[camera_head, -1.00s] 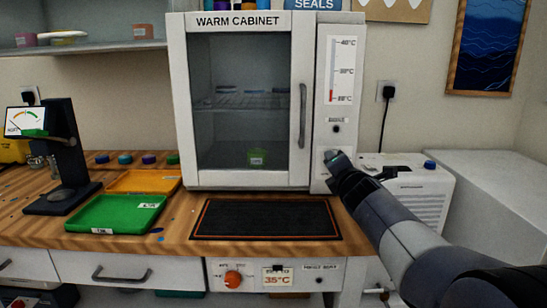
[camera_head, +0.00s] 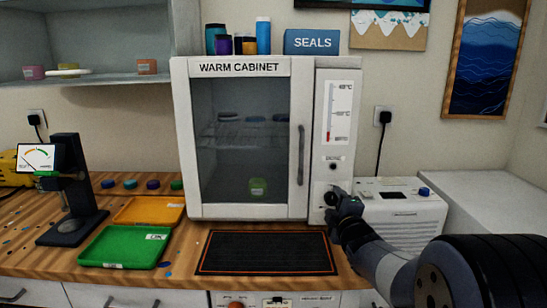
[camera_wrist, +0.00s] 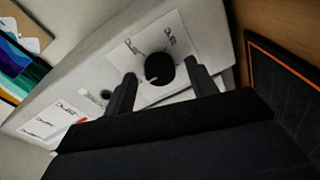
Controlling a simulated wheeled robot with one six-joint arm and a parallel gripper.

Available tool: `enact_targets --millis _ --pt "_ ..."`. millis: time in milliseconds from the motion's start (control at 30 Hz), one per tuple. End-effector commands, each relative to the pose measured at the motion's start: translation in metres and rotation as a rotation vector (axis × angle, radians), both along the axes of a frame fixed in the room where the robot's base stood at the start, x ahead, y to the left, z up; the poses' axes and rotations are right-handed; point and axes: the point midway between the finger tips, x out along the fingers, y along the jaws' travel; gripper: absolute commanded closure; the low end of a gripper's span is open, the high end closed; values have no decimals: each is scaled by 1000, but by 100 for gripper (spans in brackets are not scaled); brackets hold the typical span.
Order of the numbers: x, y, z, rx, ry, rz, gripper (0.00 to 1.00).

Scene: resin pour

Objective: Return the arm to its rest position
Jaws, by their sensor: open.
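My gripper (camera_head: 338,197) is in front of the lower part of the warm cabinet's control panel in the head view. In the wrist view my gripper (camera_wrist: 160,85) is open, with one finger on each side of a black round knob (camera_wrist: 159,68) on the white panel. Nothing is held between the fingers. Whether the fingers touch the knob is hard to tell.
A black mat with an orange edge (camera_head: 266,252) lies in front of the cabinet. A green tray (camera_head: 125,246) and an orange tray (camera_head: 148,210) are to the left, beside a black gauge stand (camera_head: 70,190). A white box-shaped unit (camera_head: 405,215) stands right of the cabinet.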

Motion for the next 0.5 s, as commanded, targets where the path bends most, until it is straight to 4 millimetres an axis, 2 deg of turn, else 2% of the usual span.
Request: enact_targets --millis 33,500 --pt "0 0 5 31 2 -1 46" --pt "0 0 3 315 2 -1 46"
